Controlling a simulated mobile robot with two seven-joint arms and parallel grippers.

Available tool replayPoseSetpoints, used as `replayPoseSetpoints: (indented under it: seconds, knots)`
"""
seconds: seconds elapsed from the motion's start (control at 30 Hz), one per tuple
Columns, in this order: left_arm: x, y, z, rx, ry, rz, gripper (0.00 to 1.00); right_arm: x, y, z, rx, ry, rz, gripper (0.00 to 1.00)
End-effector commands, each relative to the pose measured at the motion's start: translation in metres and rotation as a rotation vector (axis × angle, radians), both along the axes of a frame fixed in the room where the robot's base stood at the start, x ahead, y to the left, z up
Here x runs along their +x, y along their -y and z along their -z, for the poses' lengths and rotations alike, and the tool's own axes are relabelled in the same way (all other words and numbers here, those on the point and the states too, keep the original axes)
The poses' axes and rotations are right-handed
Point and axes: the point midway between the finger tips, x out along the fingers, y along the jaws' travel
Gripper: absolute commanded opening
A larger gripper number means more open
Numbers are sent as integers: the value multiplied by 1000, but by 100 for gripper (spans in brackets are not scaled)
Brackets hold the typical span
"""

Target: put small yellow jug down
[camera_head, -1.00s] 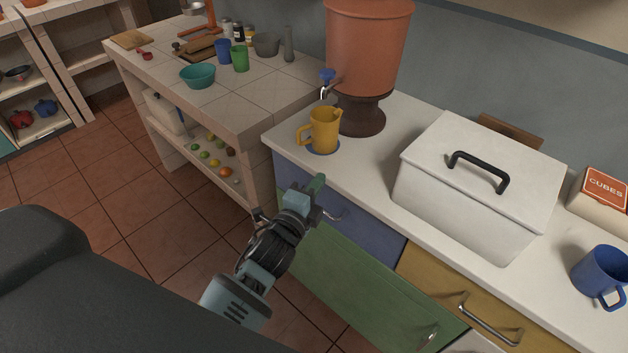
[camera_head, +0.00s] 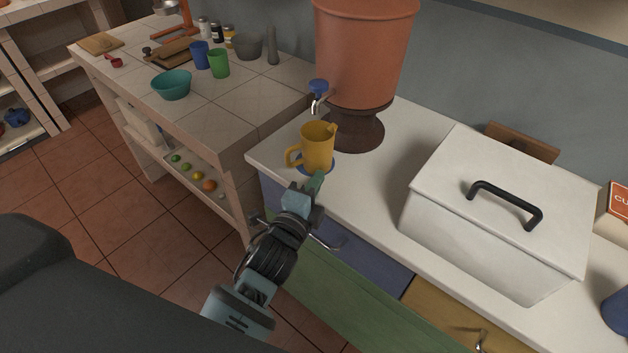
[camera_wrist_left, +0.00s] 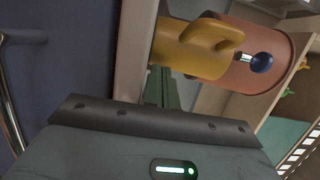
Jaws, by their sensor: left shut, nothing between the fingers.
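The small yellow jug (camera_head: 318,146) stands upright on a blue round spot (camera_head: 322,169) on the white counter, below the blue tap of the clay dispenser. Its handle points left in the head view. In the left wrist view the jug (camera_wrist_left: 188,50) appears sideways just past the fingers. My left gripper (camera_head: 317,183) is shut and empty, at the counter's front edge just in front of the jug. In the left wrist view its green fingers (camera_wrist_left: 160,88) are close to the jug; I cannot tell whether they touch it. My right gripper is out of view.
The terracotta dispenser (camera_head: 362,55) with its blue tap (camera_head: 318,88) stands right behind the jug. A white lidded box (camera_head: 495,215) is to the right. A tiled counter (camera_head: 240,110) with a teal bowl (camera_head: 172,86) and cups is to the left. Drawers lie below.

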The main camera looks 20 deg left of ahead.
Motion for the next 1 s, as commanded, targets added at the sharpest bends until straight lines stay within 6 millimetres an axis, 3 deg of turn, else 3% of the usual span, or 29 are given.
replayPoseSetpoints:
  seconds: [0.57,0.8,1.0]
  knots:
    - [-1,1,0,1,0,0,0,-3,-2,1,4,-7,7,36]
    - [14,-11,-2,3,2,-2,0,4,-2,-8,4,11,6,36]
    - [14,-12,0,1,-1,-2,0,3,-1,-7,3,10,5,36]
